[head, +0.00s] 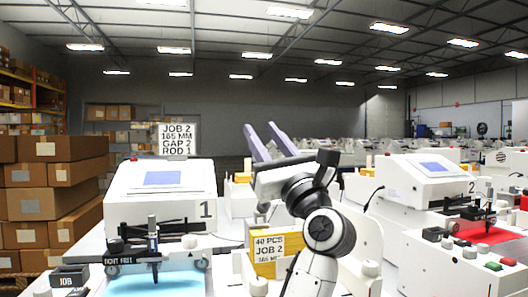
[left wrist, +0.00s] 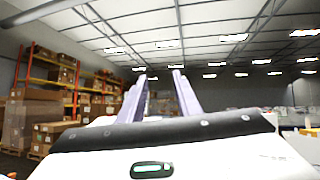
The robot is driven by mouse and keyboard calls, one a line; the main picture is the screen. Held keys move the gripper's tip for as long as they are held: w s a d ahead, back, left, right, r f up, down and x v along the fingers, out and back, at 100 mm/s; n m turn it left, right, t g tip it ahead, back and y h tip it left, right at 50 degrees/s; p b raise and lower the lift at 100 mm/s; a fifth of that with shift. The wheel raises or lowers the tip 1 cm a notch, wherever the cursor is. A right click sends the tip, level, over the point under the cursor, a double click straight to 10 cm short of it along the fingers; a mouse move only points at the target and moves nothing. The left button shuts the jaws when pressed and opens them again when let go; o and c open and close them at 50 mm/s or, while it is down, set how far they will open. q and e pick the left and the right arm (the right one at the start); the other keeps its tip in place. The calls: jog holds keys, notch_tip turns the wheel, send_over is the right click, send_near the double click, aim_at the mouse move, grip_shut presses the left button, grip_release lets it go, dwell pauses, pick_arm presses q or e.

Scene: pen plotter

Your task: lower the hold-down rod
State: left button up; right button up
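Plotter 1 (head: 155,200) is a white machine with a blue screen at the left in the head view, over a light-blue sheet (head: 160,283). I cannot tell for sure which part is the hold-down rod. My left gripper (head: 259,126) is raised right of and above plotter 1, its two lilac fingers apart and empty, pointing up. They also show in the left wrist view (left wrist: 160,74). My right gripper is not in view.
A sign (head: 177,139) on plotter 1 reads JOB 2, 165 MM, GAP 2, ROD 1. A yellow box (head: 264,246) labelled 40 PCS JOB 2 stands beside my left arm. Plotter 2 (head: 423,180), with a red sheet, is at right. Cardboard boxes (head: 45,205) are stacked at left.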

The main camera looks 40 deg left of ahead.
pick_arm(q)
notch_tip(320, 180, up, 6)
jog(key=shift+f+p, duration=0.1)
jog(key=shift+p, duration=0.2)
dwell(0.4)
